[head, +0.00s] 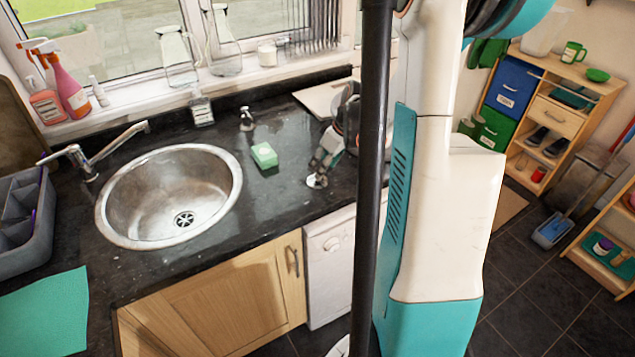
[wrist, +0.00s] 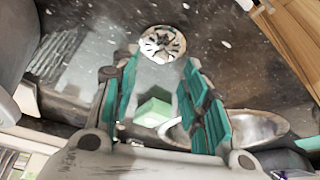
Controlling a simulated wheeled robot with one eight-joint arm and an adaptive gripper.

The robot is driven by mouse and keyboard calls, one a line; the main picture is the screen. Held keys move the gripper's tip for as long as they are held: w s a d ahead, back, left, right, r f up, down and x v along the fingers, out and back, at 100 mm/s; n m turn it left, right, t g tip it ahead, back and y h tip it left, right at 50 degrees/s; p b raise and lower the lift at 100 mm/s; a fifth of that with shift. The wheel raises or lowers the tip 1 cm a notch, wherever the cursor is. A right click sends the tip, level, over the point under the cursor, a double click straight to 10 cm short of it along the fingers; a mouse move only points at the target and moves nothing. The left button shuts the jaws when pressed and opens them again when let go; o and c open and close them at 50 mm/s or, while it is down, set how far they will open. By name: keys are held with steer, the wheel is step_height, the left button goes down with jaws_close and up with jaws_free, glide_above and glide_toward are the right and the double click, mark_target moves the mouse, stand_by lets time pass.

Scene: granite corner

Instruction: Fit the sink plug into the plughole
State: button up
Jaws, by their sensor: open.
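The sink plug (head: 317,182) is a small round metal disc lying flat on the dark granite counter, right of the sink. In the wrist view the plug (wrist: 162,43) shows a slotted face just beyond my fingertips. My gripper (head: 323,162) is above and beside the plug in the head view, partly hidden by my arm. In the wrist view my gripper (wrist: 160,66) has its teal-padded fingers apart with nothing held between them. The round steel sink (head: 150,200) is to the left, its plughole (head: 184,218) uncovered at the bottom.
A green block (head: 264,155) lies between sink and plug. A tap (head: 95,150) stands behind the sink's left side. A grey caddy (head: 22,235) and a teal mat (head: 45,315) are at the left. A soap bottle (head: 201,108) stands at the back. Counter around the plug looks clear.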

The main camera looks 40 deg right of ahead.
steer(key=b+x, duration=0.1)
steer(key=x, duration=0.3)
steer(key=shift+w+a+f+b, duration=0.1)
steer(key=shift+f+b, duration=0.25)
steer(key=shift+f, duration=0.05)
steer(key=shift+r, duration=0.1)
steer(key=shift+c, duration=0.6)
jaws_close()
steer(key=shift+r, duration=0.1)
step_height(320, 180, up, 20)
steer(key=p, duration=0.6)
